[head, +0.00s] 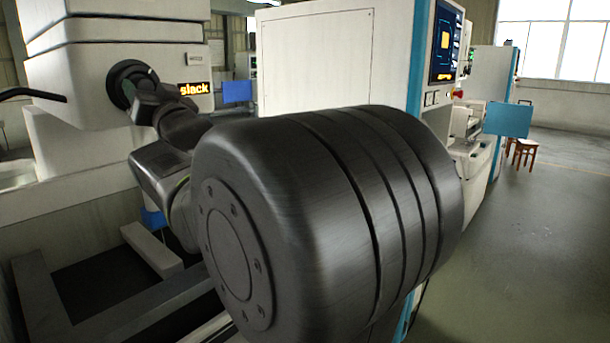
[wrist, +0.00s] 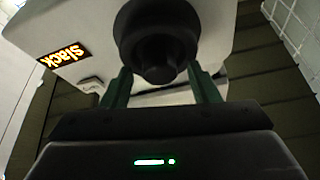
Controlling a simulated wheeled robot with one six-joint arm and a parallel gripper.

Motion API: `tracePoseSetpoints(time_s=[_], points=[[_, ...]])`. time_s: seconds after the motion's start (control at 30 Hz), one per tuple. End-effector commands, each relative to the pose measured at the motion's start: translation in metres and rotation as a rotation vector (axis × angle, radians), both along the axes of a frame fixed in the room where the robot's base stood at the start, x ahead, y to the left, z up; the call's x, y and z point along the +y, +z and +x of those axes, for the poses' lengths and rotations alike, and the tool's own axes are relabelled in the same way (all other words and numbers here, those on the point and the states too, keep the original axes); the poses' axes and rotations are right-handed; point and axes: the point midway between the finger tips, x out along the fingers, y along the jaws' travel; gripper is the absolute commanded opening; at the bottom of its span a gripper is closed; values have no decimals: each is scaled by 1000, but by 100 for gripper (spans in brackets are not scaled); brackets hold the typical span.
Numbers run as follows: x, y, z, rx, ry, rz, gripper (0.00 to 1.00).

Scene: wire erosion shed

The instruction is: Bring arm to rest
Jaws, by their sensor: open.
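In the head view my arm stretches from the foreground to the same knob (head: 124,80), and my dark wrist hides most of the gripper there. Beside the knob a small display (head: 194,88) reads "slack" in orange; it also shows in the wrist view (wrist: 62,53).
A large white machine cabinet (head: 316,62) with a control screen (head: 445,42) stands right behind my arm. A pale trough with a frame (head: 150,248) lies below the arm. Open floor (head: 545,225) is at the right, with a brown stool (head: 525,150) farther back.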

Motion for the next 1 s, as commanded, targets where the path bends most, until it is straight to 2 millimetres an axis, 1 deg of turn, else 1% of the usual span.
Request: tracePoseSetpoints(time_s=[0.03,0.47,0.5,0.7,0.9,1.0], points=[[-1,3,2,-22,-3,-23,55],[-3,4,4,-300,-2,-260,55],[-11,-6,-3,-300,-3,-256,55],[-39,-20,-24,-297,-3,-252,55],[-58,-28,-37,-295,-2,-251,55],[-62,-30,-40,-295,-1,-252,55]])
